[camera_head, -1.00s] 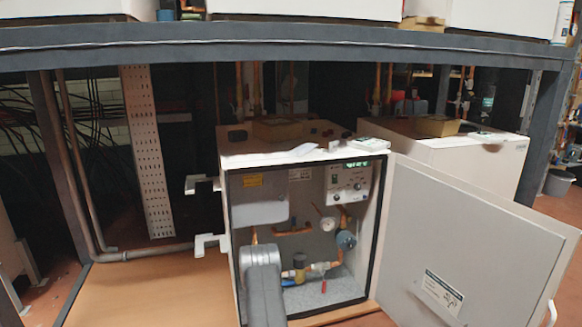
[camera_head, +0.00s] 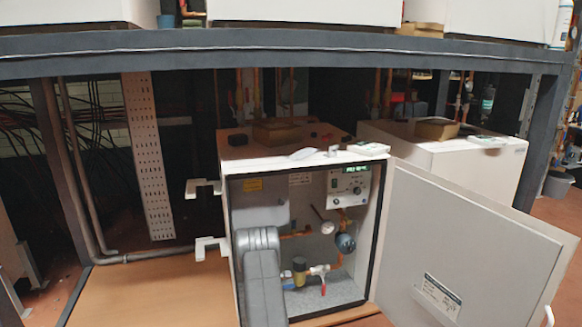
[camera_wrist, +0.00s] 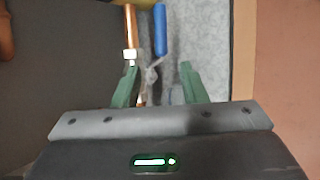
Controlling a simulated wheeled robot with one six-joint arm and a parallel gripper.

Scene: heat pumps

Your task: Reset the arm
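My gripper (camera_wrist: 158,88) shows in the wrist view with its two green fingers apart and nothing clearly held between them. Beyond the fingers are a copper pipe (camera_wrist: 131,25) with a pale fitting and a blue handle (camera_wrist: 160,30) over a grey speckled floor. In the head view my grey arm reaches into the open heat pump cabinet (camera_head: 233,262) from the front left. The arm hides my gripper there and part of the cabinet's lower left inside.
The cabinet door (camera_head: 470,240) stands wide open to the right. White handles (camera_head: 210,246) stick out left. A dark shelf beam (camera_head: 290,50) runs above.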

